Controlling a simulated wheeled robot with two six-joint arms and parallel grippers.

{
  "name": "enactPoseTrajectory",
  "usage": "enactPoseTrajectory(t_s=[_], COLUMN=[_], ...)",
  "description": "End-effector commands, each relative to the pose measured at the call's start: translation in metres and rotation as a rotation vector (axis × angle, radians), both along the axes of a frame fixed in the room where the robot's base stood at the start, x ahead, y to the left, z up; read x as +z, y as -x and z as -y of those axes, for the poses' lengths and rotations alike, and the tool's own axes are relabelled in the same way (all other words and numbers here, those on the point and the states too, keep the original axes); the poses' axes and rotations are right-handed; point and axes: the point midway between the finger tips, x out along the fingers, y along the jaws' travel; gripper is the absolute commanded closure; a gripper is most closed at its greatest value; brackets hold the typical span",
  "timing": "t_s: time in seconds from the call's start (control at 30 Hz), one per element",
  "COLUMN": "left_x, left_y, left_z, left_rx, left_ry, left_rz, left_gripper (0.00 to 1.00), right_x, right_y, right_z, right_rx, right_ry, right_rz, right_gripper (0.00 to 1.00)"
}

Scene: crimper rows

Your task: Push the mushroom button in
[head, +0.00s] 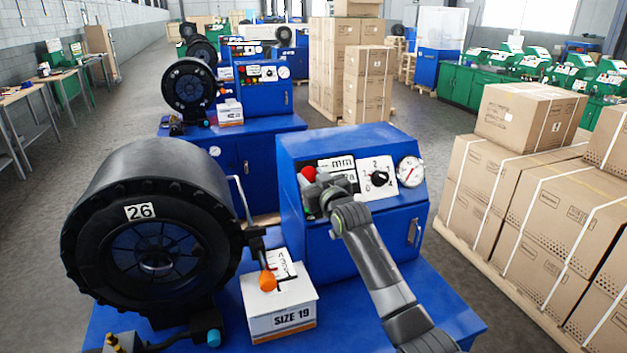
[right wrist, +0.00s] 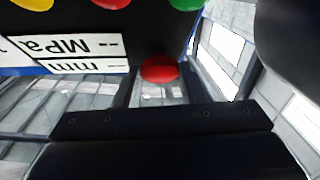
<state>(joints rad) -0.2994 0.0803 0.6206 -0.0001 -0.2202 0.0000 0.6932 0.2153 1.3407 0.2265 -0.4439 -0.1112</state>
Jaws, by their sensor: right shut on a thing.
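The red mushroom button (head: 308,173) is on the sloped panel of the near blue machine, left of the mm/MPa display (head: 337,164). My right gripper (head: 318,190) is at the panel, right by the button, and hides the panel area below the display. In the right wrist view, where the panel appears upside down, the red button (right wrist: 160,69) is just beyond the dark gripper body. The gripper is shut on the button, though the finger contact is not clear. How deep the button sits cannot be told. My left gripper is not in view.
Right of the display are a rotary selector (head: 379,177) and a gauge (head: 410,172). A large black crimper head marked 26 (head: 140,211) stands at left. A white SIZE 19 box (head: 281,309) and an orange-knobbed lever (head: 267,281) are in front. Cartons (head: 520,190) stand at right.

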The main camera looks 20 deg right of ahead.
Motion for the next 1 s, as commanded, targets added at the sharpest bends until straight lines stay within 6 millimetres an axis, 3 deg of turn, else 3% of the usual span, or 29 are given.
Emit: enactPoseTrajectory(t_s=[0.03,0.07,0.2,0.63,1.0], left_x=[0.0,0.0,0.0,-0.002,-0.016], left_y=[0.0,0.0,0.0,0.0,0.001], left_z=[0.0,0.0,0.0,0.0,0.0], left_rx=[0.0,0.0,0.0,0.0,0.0], left_ry=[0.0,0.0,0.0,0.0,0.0], left_rz=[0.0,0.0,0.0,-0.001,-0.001], left_gripper=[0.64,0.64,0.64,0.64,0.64], right_x=[-0.001,-0.001,-0.001,-0.002,-0.003], right_y=[0.0,0.0,0.0,0.005,0.05], right_z=[0.0,0.0,0.0,0.001,0.006], right_rx=[0.0,0.0,0.0,0.0,0.0], right_ry=[0.0,0.0,0.0,0.001,0.0], right_rz=[-0.003,-0.003,-0.003,-0.002,-0.001], right_gripper=[1.0,0.59,0.41,0.41,0.41])
